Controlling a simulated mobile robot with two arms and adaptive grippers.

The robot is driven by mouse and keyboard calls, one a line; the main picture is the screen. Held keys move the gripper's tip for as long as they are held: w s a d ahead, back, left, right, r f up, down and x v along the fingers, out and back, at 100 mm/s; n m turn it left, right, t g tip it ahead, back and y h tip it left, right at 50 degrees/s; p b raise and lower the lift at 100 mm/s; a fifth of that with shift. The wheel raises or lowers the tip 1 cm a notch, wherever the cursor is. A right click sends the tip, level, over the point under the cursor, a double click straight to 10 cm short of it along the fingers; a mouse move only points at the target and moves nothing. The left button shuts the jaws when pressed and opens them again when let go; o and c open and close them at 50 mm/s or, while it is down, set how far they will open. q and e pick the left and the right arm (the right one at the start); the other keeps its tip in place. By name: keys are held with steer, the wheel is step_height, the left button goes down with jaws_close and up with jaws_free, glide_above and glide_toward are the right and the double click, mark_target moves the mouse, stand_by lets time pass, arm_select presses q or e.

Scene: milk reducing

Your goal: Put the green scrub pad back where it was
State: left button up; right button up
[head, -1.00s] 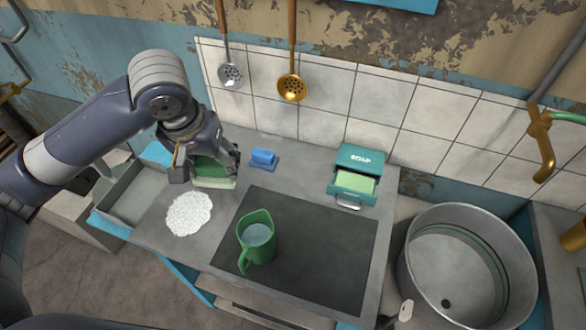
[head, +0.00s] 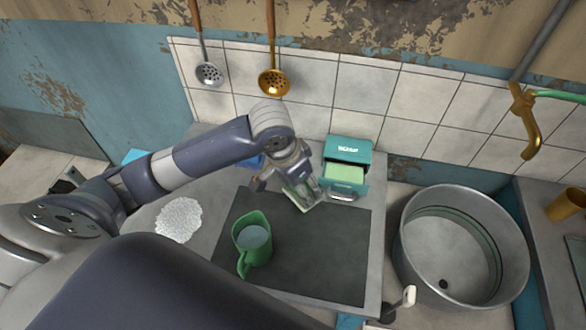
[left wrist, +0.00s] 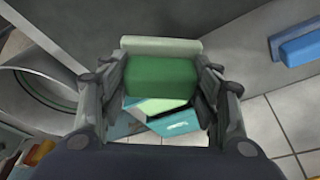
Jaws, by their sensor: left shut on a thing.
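My left gripper (head: 304,196) is shut on the green scrub pad (left wrist: 162,78), which has a pale layer along one edge in the left wrist view. In the head view the pad is mostly hidden between the fingers. The gripper is over the back of the dark counter panel, just left of and in front of the teal soap box (head: 348,149). The box's drawer is pulled out with a pale green bar (head: 345,173) in it. In the left wrist view the box (left wrist: 180,123) shows beyond the pad. My right gripper is not in view.
A green jug (head: 252,240) with pale liquid stands on the dark panel (head: 325,255). A white lacy mat (head: 178,219) lies to its left. The blue sponge (left wrist: 298,45) is behind my arm in the head view. A metal basin (head: 462,250) stands at right.

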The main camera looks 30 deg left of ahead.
mark_target(294, 195)
arm_select(q)
steer(key=f, duration=0.2)
steer(key=s+f, duration=0.1)
steer(key=shift+s+a+f+m, duration=0.1)
steer(key=shift+a+f+m, duration=0.05)
steer(key=shift+a+m, duration=0.25)
steer(key=shift+a+f, duration=0.1)
steer(key=shift+f, duration=0.25)
steer(key=shift+w+a+f, duration=0.1)
steer(key=shift+w+a, duration=0.15)
steer(key=w+a+p, duration=0.1)
steer(key=w+a, duration=0.1)
steer(key=w, duration=0.2)
steer(key=w+a+f, duration=0.1)
steer(key=w+a, duration=0.2)
steer(key=w, duration=0.1)
steer(key=w+a+p, duration=0.1)
steer(key=w+a, duration=0.2)
steer(key=w, duration=0.2)
steer(key=shift+f+p, duration=0.2)
steer(key=shift+p, duration=0.1)
step_height(294, 195, down, 3)
steer(key=shift+f+p, duration=0.1)
steer(key=shift+p, duration=0.45)
steer(key=shift+f, duration=0.2)
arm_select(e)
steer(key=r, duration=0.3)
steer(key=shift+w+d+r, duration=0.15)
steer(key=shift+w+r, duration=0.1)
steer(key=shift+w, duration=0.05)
